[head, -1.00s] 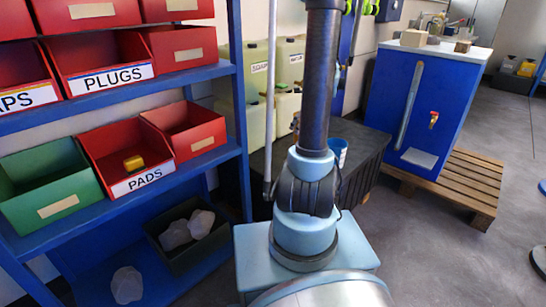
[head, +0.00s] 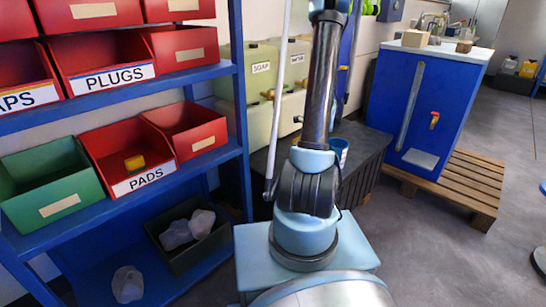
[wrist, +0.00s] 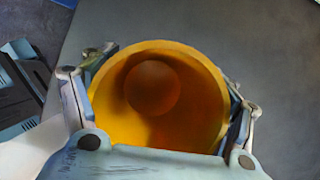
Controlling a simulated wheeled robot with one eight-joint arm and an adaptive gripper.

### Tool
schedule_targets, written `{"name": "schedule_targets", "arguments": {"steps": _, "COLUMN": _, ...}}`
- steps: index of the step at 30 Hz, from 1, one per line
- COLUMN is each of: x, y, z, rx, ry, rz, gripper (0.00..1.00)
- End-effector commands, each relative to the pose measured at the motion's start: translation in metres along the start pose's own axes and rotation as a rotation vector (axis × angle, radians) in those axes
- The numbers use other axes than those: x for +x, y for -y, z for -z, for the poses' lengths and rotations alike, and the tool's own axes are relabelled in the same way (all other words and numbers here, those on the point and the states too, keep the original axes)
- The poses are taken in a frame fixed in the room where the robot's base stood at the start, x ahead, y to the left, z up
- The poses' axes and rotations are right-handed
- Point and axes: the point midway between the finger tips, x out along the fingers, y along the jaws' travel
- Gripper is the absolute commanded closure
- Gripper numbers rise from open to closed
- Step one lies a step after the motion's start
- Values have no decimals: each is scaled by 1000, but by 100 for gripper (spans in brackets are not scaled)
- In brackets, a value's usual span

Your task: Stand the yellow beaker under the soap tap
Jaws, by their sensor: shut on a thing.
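My gripper (wrist: 170,72) is shut on the yellow beaker (wrist: 195,125), one finger on each side of it. The wrist view looks into the beaker's open mouth, and a round, darker bottom shows inside. The gripper and beaker are out of the head view. The soap tap (head: 267,94) is a small brownish tap on the front of the pale green container labelled SOAP (head: 236,78), behind my arm to the left.
A second container labelled WATER (head: 297,72) stands beside it, partly behind my arm. A dark stand (head: 362,150) with a blue cup (head: 340,148) lies below. A blue shelf (head: 110,105) with bins borders the left. A blue cabinet (head: 440,110) stands right; grey floor is open.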

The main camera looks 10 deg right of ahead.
Motion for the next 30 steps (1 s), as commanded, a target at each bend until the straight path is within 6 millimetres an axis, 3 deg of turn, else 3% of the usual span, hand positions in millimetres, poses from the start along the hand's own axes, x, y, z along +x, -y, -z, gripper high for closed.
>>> {"name": "schedule_targets", "arguments": {"steps": 5, "x": 11, "y": -1, "z": -22, "rx": -5, "ry": 0, "rz": -3, "gripper": 53}}
{"name": "schedule_targets", "arguments": {"steps": 21, "x": 55, "y": -2, "z": -121, "rx": -6, "ry": 1, "rz": -2, "gripper": 53}}
{"name": "schedule_targets", "arguments": {"steps": 30, "x": 62, "y": -2, "z": -137, "rx": -4, "ry": 1, "rz": -2, "gripper": 53}}
